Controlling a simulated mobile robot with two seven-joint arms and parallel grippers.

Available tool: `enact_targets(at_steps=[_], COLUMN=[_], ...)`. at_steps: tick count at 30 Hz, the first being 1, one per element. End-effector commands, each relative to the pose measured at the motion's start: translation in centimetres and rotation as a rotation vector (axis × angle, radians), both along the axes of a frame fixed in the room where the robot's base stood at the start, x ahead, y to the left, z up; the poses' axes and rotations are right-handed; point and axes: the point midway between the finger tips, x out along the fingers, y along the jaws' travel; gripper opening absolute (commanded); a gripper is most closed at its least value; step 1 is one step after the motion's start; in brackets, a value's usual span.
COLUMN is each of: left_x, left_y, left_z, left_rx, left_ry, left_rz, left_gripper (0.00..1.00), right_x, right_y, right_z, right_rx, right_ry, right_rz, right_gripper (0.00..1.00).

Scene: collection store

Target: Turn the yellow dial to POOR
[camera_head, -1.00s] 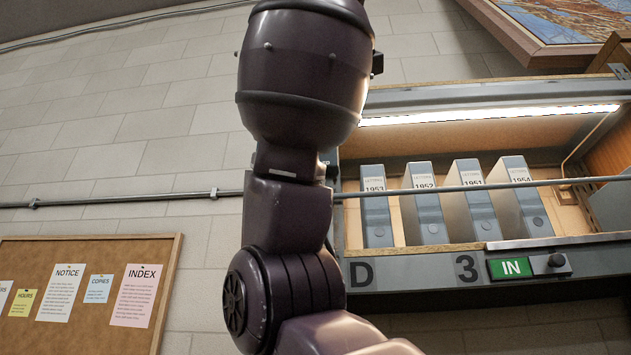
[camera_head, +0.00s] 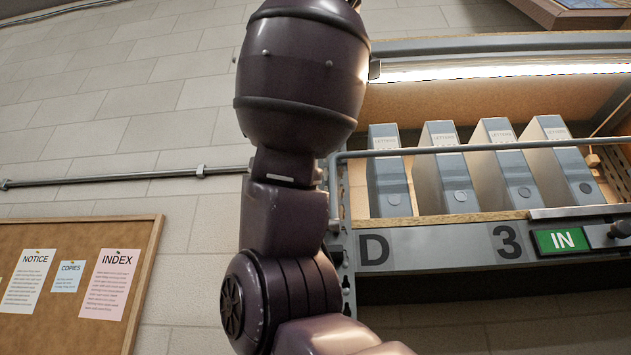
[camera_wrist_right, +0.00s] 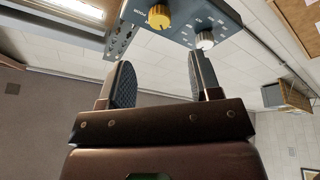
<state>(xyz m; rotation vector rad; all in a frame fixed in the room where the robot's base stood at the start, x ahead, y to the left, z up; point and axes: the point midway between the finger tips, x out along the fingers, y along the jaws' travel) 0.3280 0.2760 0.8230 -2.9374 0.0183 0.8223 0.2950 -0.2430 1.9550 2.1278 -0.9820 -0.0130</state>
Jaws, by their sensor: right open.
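The yellow dial (camera_wrist_right: 158,17) is a knurled knob on a blue-grey control box (camera_wrist_right: 187,20) at the top of the right wrist view. The dial does not show in the head view, where my arm blocks the middle. My left gripper is not in view.
A lit shelf (camera_head: 440,258) marked D 3 holds several grey file boxes (camera_head: 452,170), with a rail in front and a green IN sign (camera_head: 561,240). A cork notice board (camera_head: 140,262) hangs at left. A wall pipe (camera_head: 110,178) runs between them.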

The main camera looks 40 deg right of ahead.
Motion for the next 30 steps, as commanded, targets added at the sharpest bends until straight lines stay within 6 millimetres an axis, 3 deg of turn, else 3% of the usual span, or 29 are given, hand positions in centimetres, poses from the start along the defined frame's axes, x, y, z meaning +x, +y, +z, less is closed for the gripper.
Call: enact_targets(at_steps=[16,30], left_x=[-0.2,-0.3], left_y=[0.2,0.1], left_z=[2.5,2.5], left_rx=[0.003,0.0], left_ry=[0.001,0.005], left_rz=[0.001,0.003], left_gripper=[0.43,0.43], right_x=[6.0,7.1], right_y=[-5.5,-6.6], right_z=[2.5,2.9], right_rx=[0.002,0.002], right_ry=[0.004,0.001], right_rz=[-0.002,-0.001], right_gripper=[0.58,0.58])
